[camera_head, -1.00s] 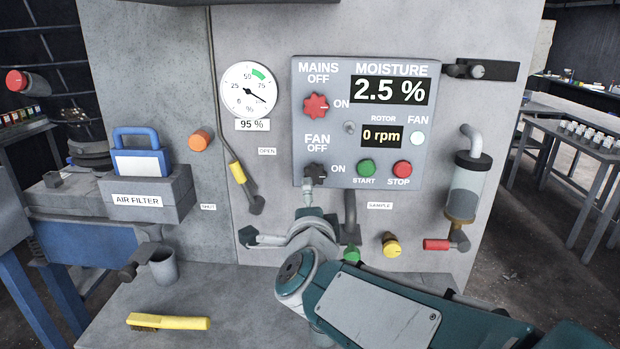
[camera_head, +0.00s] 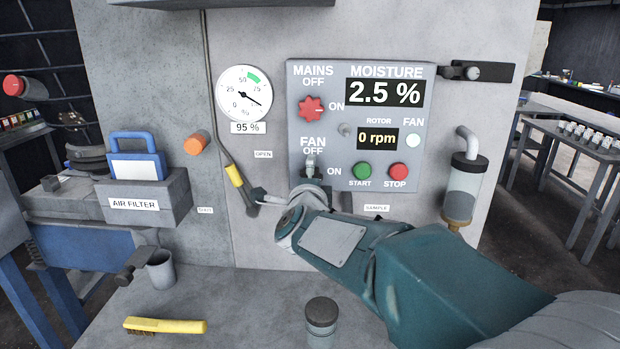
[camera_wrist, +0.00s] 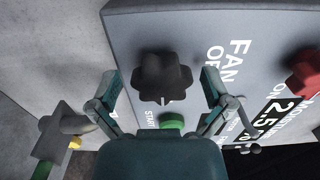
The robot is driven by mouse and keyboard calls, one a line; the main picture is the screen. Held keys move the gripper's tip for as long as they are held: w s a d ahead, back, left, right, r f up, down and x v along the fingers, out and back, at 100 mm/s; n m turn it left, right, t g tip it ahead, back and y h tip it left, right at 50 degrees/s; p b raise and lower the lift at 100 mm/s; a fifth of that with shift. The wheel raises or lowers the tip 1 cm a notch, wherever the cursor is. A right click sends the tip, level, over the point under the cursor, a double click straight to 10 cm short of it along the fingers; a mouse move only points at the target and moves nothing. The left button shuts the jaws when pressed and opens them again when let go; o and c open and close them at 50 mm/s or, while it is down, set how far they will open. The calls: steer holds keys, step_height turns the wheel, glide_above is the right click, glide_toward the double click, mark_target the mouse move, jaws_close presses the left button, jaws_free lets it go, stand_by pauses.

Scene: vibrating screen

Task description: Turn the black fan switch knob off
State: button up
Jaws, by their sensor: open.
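The black fan switch knob (camera_wrist: 163,77) is lobed and stands out from the grey control panel (camera_head: 378,178). In the wrist view it shows between the two fingers of my gripper (camera_wrist: 160,86), with a gap on each side. The fingers are open and look apart from the knob. In the head view my gripper (camera_head: 311,172) is in front of the FAN OFF/ON marks and hides the knob. The fan lamp (camera_head: 413,140) is pale.
The red mains knob (camera_head: 311,109) is above the fan switch. The green start button (camera_head: 362,171) and red stop button (camera_head: 398,171) are close on the right. A bent lever with a yellow sleeve (camera_head: 235,176) is on the left. A dark-lidded jar (camera_head: 321,318) stands on the bench below.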

steer(key=shift+a, duration=0.15)
steer(key=c, duration=1.1)
steer(key=shift+f+n, duration=0.1)
steer(key=shift+n, duration=0.3)
steer(key=n, duration=1.7)
steer(key=o, duration=1.1)
